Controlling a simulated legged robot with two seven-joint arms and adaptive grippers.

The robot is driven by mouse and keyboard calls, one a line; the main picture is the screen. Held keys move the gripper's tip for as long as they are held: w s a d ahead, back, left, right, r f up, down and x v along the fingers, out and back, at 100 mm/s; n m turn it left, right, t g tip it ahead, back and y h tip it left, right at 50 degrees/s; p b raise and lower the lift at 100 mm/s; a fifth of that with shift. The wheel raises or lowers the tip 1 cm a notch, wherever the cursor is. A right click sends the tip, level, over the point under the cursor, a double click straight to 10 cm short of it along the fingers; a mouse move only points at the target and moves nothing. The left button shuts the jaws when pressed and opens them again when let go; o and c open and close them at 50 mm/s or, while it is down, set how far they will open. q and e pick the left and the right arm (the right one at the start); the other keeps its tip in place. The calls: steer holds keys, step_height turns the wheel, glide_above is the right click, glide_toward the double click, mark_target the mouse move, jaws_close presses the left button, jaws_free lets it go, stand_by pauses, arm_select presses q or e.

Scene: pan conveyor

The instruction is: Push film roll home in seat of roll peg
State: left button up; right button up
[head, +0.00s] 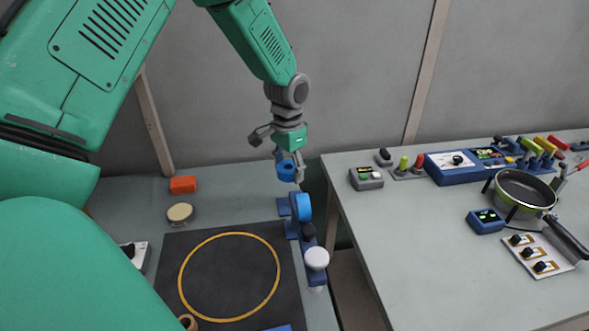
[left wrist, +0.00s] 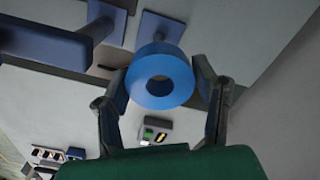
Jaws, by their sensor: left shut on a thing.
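My left gripper (head: 289,172) is shut on a blue ring-shaped roll (head: 286,166), which looks like the film roll. In the left wrist view the roll (left wrist: 160,92) sits between the two fingers, its round hole facing the camera. The gripper holds it above the far right edge of the left table. Just below and nearer stand blue mounts (head: 284,206) with a brighter blue disc (head: 304,207). I cannot tell which part is the roll peg's seat. In the left wrist view a dark blue bar (left wrist: 45,44) is left of the roll, apart from it. My right gripper is not in view.
A black mat (head: 205,270) with a yellow ring lies on the left table. A white-topped knob (head: 317,258) stands at its right edge. An orange block (head: 183,184) lies behind. Across a gap, the right table (head: 400,240) holds control boxes and a pan (head: 524,190).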

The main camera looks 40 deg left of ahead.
arm_select(q)
steer(key=shift+w+a+f, duration=0.1)
steer(key=shift+a+f, duration=0.1)
steer(key=shift+a, duration=0.3)
steer(key=shift+p, duration=0.3)
steer(key=shift+d+r, duration=0.1)
steer(key=shift+d, duration=0.2)
steer(key=shift+d+f+b, duration=0.45)
steer(key=shift+d+f, duration=0.4)
steer(key=shift+f, duration=0.55)
steer(key=f, duration=0.1)
steer(key=a+f+b, duration=0.1)
steer(key=shift+a+f, duration=0.25)
steer(key=shift+f, duration=0.05)
steer(key=shift+a+f, duration=0.3)
steer(key=shift+d+r, duration=0.15)
steer(key=shift+d, duration=0.25)
steer(key=shift+d+r, duration=0.2)
steer(key=shift+d, duration=0.3)
steer(key=shift+a+f, duration=0.25)
steer(key=shift+a, duration=0.9)
steer(key=shift+d+r, duration=0.15)
steer(key=shift+d, duration=0.45)
steer(key=shift+a+p, duration=0.4)
steer(key=shift+p, duration=0.15)
steer(key=shift+d, duration=0.45)
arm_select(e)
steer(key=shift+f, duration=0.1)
